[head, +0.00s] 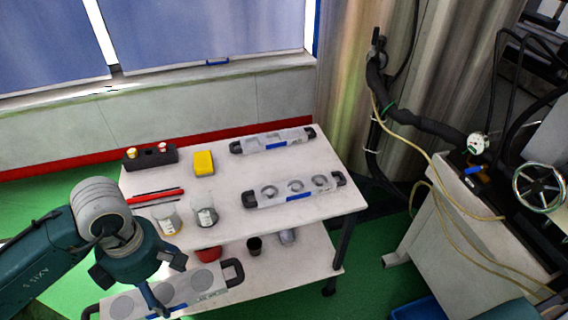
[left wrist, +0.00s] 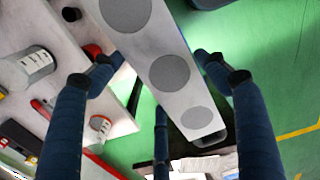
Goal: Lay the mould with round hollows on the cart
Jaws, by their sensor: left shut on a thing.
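The mould with round hollows (head: 204,278) is a pale bar with grey round hollows and a dark end handle. My left gripper (head: 150,284) is shut on it, holding it at the lower left in front of the cart (head: 222,180). In the left wrist view the mould (left wrist: 165,42) runs between the fingers of my left gripper (left wrist: 158,68), hollows facing the camera. Its near end in the head view is partly hidden by the gripper. My right gripper is not in view.
On the cart top are a mould with ring-like shapes (head: 293,190), another mould (head: 272,141), a yellow block (head: 204,163), a dark rack (head: 150,158), red sticks (head: 156,195) and two jars (head: 206,212). The lower shelf holds a red bowl (head: 208,254) and dark cup (head: 254,246). The top's front middle is clear.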

